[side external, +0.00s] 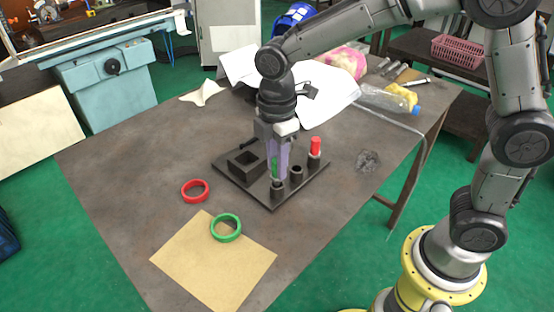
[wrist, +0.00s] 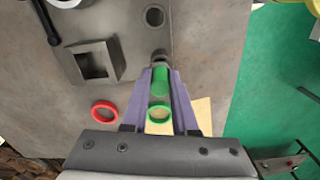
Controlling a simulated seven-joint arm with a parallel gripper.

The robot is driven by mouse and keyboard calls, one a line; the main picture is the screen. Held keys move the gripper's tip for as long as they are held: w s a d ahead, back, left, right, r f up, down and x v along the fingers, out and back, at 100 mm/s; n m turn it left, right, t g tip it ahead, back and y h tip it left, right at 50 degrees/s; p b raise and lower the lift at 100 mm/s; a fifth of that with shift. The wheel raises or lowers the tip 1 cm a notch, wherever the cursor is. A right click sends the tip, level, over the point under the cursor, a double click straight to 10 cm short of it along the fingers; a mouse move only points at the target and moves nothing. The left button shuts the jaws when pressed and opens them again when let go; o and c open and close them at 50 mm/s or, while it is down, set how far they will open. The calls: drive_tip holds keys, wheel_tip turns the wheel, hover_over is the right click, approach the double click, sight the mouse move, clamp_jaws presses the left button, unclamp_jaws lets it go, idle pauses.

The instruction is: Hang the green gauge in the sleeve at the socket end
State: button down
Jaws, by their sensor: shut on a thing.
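My gripper (side external: 277,178) points down over the front of the dark fixture plate (side external: 232,172). Its purple fingers are shut on the green gauge (side external: 275,166), which stands roughly upright between them. The gauge also shows between the fingers in the wrist view (wrist: 160,82). Its lower end is at or just above the mouth of the front sleeve (side external: 278,190); I cannot tell whether it has entered. The middle sleeve (side external: 296,173) looks empty. A red gauge (side external: 315,147) stands at the far end of the sleeve row. A square socket block (side external: 245,162) is on the plate's left.
A red ring (side external: 195,191) lies left of the plate. A green ring (side external: 226,228) lies on a tan sheet (side external: 205,262) in front. A black lever (side external: 233,145) is behind the block. White papers and a bag are farther back. Table right of the plate is mostly clear.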

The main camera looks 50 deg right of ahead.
drive_tip(key=shift+f, duration=1.1)
drive_tip(key=c, duration=0.6)
unclamp_jaws()
wheel_tip(320, 180, up, 14)
drive_tip(key=shift+f, duration=0.1)
drive_tip(key=shift+d, duration=0.1)
